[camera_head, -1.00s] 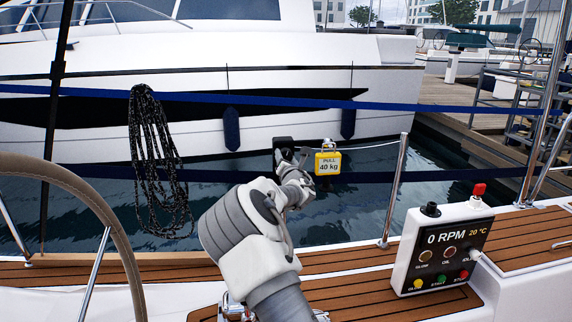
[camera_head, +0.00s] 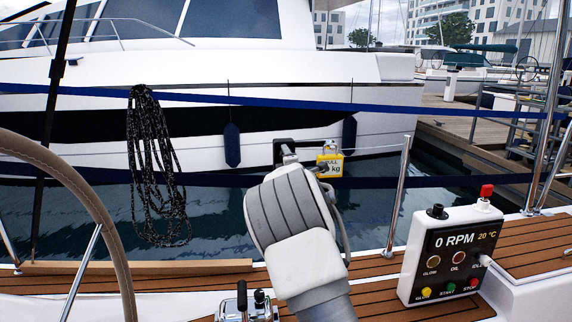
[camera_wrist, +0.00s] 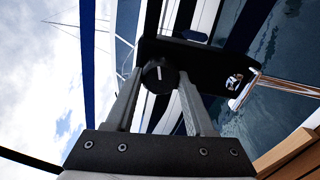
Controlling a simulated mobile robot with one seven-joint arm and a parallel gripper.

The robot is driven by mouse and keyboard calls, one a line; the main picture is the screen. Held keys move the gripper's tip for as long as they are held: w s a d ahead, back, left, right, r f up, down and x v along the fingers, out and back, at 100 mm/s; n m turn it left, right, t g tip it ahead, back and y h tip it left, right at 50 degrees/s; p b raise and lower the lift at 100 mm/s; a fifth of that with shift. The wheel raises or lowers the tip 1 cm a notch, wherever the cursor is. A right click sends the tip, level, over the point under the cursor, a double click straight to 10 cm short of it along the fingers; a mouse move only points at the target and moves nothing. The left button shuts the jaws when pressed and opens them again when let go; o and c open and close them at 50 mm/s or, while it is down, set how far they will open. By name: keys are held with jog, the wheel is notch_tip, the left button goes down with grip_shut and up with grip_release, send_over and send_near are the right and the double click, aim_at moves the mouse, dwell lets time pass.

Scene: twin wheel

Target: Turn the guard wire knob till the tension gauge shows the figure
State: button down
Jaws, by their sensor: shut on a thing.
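The black round guard wire knob (camera_wrist: 156,69), with a white line on its face, sits between the two grey fingers of my gripper (camera_wrist: 162,88) in the wrist view. The fingers are shut on it. A black plate (camera_wrist: 215,62) lies behind the knob. In the head view my arm hides the knob and most of my gripper. A yellow box (camera_head: 325,168) hangs at the guard wire just right of my wrist. It bears a white label, of which only the end of "PULL" and "kg" show; my arm covers the number. No other tension reading is legible.
A dark coiled rope (camera_head: 158,170) hangs from the blue line at left. A steel post (camera_head: 398,198) stands right of my arm. An engine panel (camera_head: 452,255) with a red-topped switch stands at lower right. A steering wheel rim (camera_head: 85,205) is at left.

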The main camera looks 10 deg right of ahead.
jog(key=n+b, duration=0.3)
jog(key=n, duration=0.4)
jog(key=n+b, duration=0.3)
jog(key=n, duration=0.5)
jog(key=shift+d+f+b, duration=0.1)
jog(key=shift+d+b, duration=0.1)
jog(key=shift+b, duration=0.15)
dwell(3.6)
